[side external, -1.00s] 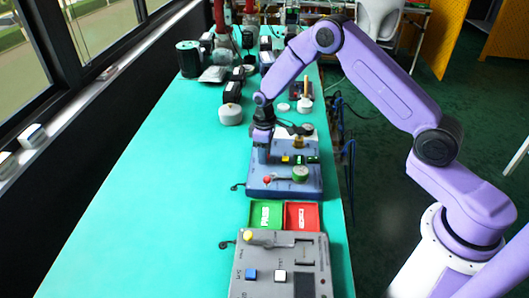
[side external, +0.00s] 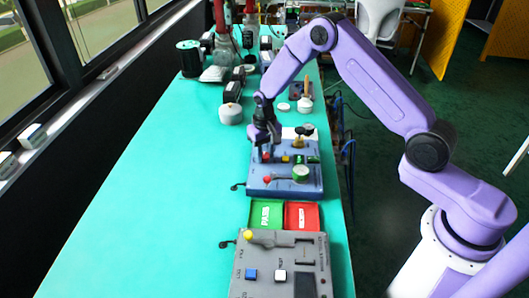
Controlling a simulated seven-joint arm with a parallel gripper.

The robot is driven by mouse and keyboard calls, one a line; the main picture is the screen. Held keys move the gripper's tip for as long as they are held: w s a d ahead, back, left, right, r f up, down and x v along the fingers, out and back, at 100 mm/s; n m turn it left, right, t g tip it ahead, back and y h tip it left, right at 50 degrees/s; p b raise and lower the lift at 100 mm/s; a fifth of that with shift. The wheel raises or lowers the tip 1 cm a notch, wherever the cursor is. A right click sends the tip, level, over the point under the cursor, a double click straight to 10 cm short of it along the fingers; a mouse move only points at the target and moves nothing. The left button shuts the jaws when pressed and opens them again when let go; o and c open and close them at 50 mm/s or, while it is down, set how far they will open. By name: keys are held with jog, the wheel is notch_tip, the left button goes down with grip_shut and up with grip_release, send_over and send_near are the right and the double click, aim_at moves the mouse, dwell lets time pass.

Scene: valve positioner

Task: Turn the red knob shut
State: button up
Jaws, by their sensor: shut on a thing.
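My gripper (side external: 265,157) points down over the back left part of the blue valve panel (side external: 255,190). The knob's turn angle is too small to read. A separate red ball (side external: 267,181) stands nearer the front of the same panel, apart from the gripper.
Green (side external: 266,215) and red (side external: 301,216) trays lie in front, then a grey control box (side external: 255,265).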

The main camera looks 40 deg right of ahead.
aim_at(264, 156)
jog(key=shift+m, duration=0.3)
jog(key=o, duration=1)
jog(key=shift+o, duration=0.2)
jog(key=shift+r, duration=0.15)
notch_tip(264, 156, up, 17)
jog(key=shift+s+a+r, duration=0.1)
jog(key=shift+r, duration=0.05)
